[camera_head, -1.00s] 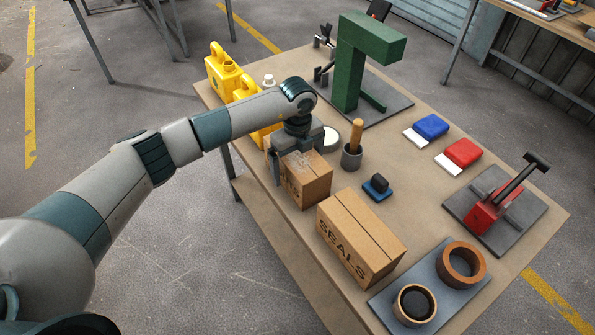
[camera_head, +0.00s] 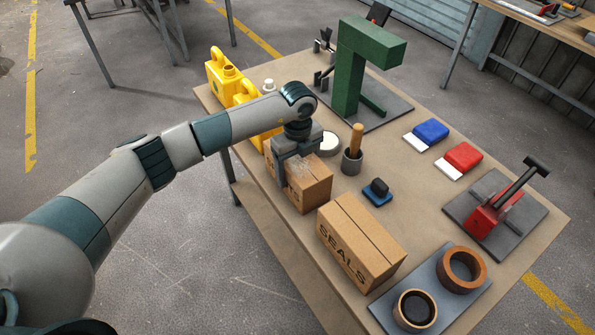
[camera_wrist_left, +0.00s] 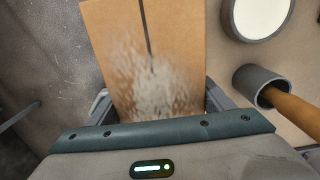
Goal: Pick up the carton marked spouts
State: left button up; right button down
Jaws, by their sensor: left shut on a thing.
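A brown cardboard carton (camera_head: 309,190) stands on the workbench near its front-left edge. Dark lettering on its side is mostly hidden or too small to read. My left gripper (camera_head: 296,163) is over it from above, shut on it with a finger on either side. In the left wrist view the carton's top (camera_wrist_left: 150,50), with a dark seam and a pale scuffed patch, lies between the fingers. A second, larger carton marked SEALS (camera_head: 360,243) stands to the right, apart from it. My right gripper is not in view.
Yellow jerry cans (camera_head: 224,75) stand behind the gripped carton. A grey cup with a wooden handle (camera_head: 352,160) and a round white-topped item (camera_head: 328,144) are close beside it. A green stand (camera_head: 350,75) rises farther back. The bench's (camera_head: 400,195) middle has free room.

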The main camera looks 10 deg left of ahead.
aim_at(297, 157)
pick_arm(q)
jog(key=shift+r, duration=0.2)
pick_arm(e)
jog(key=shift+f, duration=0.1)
